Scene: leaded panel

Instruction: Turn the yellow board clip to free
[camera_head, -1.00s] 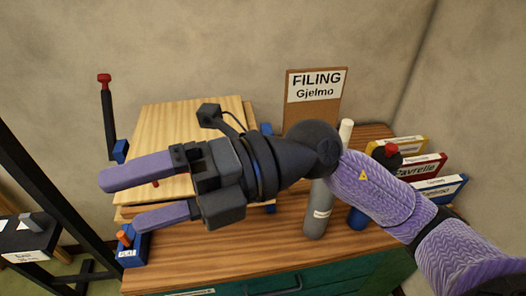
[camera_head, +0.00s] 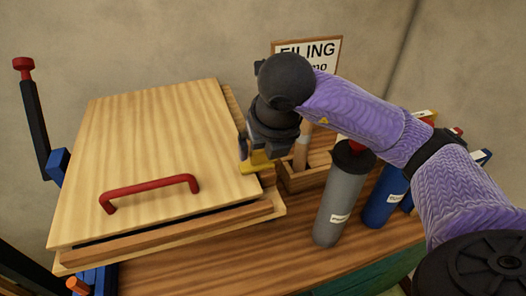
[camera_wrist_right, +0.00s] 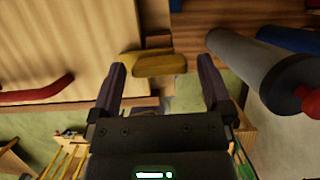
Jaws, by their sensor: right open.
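The yellow board clip (camera_head: 258,164) sits at the right edge of the pale wooden board (camera_head: 150,140), partly hidden by my right gripper. In the wrist view the clip (camera_wrist_right: 160,64) shows between the tips of my right gripper (camera_wrist_right: 161,72), which is open with a finger on either side. I cannot tell whether either finger touches the clip. The board has a red handle (camera_head: 150,190) and lies on a wooden frame. My left gripper is not in view.
A grey bottle (camera_head: 341,198) and a blue bottle (camera_head: 384,195) stand right of the clip, near my right arm. A small wooden box (camera_head: 303,180) is close to the clip. A filing sign (camera_head: 310,50) stands behind. A black post with a red knob (camera_head: 34,110) is at left.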

